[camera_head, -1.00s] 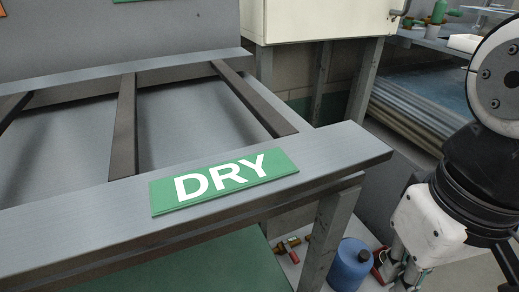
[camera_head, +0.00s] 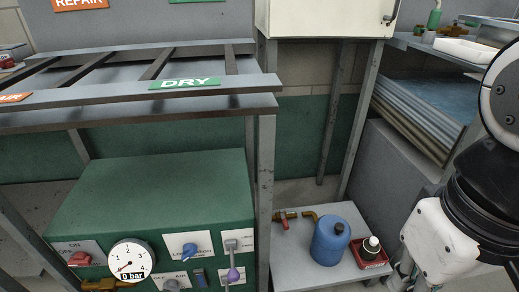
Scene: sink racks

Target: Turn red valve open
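A small red valve handle (camera_head: 284,223) sits on a brass fitting (camera_head: 291,214) at the back left of a low grey shelf. Another red knob (camera_head: 80,259) is on the front of the green box (camera_head: 150,195), near a label reading "ON". A round gauge (camera_head: 131,260) beside it reads "0 bar". Brass piping (camera_head: 100,285) shows below the gauge. My gripper (camera_head: 403,275) hangs at the lower right, right of the low shelf and apart from both red parts. Its fingertips are cut off by the bottom edge, so its opening is unclear.
The low grey shelf (camera_head: 300,270) also holds a blue canister (camera_head: 330,241) and a dark bottle in a red tray (camera_head: 372,259), between the brass fitting and my gripper. A steel post (camera_head: 265,190) stands between box and shelf. A slatted rack (camera_head: 120,112) overhangs the box.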

